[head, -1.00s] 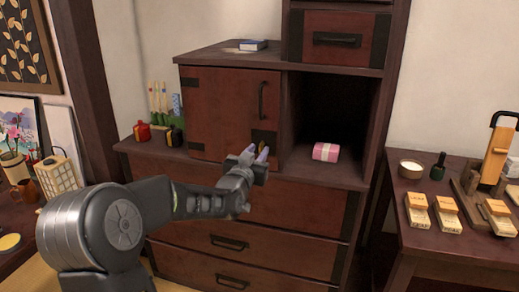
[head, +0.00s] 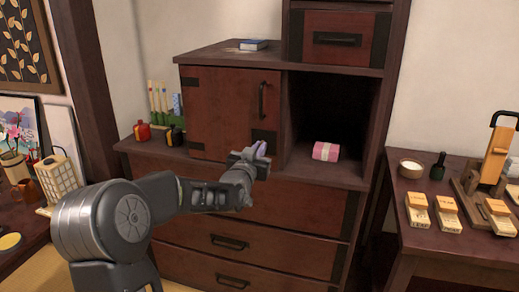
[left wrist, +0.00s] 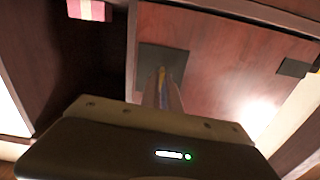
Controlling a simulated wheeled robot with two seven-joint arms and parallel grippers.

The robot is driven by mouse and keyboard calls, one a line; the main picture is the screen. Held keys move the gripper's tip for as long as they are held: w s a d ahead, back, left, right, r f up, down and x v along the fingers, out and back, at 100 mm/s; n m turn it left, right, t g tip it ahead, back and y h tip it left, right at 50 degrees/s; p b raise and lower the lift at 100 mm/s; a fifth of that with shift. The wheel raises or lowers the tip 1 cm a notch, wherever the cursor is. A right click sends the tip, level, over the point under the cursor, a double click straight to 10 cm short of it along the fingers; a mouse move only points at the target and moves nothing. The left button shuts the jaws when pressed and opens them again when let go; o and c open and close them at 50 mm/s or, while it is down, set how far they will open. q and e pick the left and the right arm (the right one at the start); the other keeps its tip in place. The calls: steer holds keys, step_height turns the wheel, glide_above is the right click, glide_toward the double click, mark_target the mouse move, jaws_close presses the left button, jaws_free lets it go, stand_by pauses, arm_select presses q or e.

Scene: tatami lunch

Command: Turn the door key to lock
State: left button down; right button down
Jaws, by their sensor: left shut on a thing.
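The red-brown cabinet door (head: 225,105) is shut, with a dark upright handle (head: 262,99) and a dark lock plate (head: 264,135) at its lower right corner. My left gripper (head: 258,148) is at this plate, its pale purple fingers pointing into it. In the left wrist view the fingers (left wrist: 163,98) are closed together on the small yellow key (left wrist: 161,74), in front of the dark plate (left wrist: 175,58). Most of the key is hidden by the fingers, so its angle cannot be told. My right gripper is not in view.
An open dark compartment right of the door holds a pink box (head: 326,151). A red pot (head: 142,131) and a dark pot (head: 174,135) stand on the ledge to the left. Drawers (head: 240,241) lie below. A side table (head: 450,242) stands at right.

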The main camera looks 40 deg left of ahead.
arm_select(q)
steer(key=shift+n+b, duration=0.5)
steer(key=shift+b, duration=0.35)
steer(key=c, duration=1.6)
jaws_free()
steer(key=v, duration=0.7)
steer(key=shift+s+d, duration=0.15)
steer(key=shift+s, duration=0.25)
steer(key=shift+f, duration=0.1)
